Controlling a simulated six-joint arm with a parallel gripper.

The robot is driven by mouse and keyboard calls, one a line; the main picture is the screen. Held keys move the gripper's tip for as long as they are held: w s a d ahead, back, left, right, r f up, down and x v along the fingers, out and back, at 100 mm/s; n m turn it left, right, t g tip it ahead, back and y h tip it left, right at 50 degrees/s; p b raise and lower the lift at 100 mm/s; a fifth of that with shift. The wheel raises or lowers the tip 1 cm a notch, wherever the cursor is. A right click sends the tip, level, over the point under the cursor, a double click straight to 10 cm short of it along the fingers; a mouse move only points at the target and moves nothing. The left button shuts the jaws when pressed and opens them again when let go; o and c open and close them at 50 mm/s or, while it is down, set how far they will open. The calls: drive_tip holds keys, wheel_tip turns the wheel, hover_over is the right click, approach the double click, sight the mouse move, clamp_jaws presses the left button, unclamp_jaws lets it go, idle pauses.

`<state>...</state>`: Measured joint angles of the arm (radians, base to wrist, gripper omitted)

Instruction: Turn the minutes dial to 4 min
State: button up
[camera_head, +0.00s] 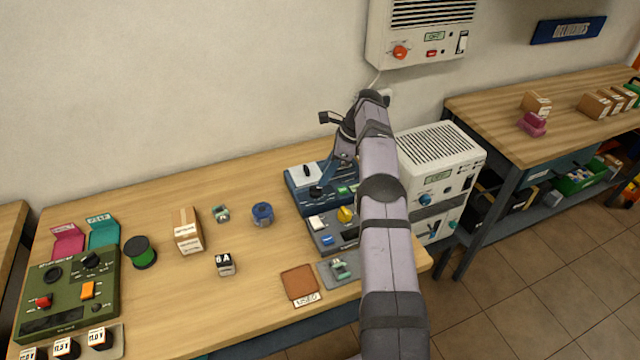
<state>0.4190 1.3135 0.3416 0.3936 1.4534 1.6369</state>
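My gripper (322,186) reaches down from the upper right to this knob. Its fingertips are at or just above the knob; I cannot tell whether they touch or grip it. My wrist and arm hide the box's right side.
In front is a grey-blue panel (322,242) with a yellow knob (345,214). A blue spool (262,214), a cardboard box (187,231) and a green control unit (70,290) stand left. A white cabinet (440,160) is right, behind my arm. The bench middle is mostly clear.

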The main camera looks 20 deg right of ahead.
sight(317, 188)
drive_tip(key=shift+p+x, duration=0.55)
drive_tip(key=shift+x, duration=2.1)
drive_tip(key=shift+c, duration=0.6)
clamp_jaws()
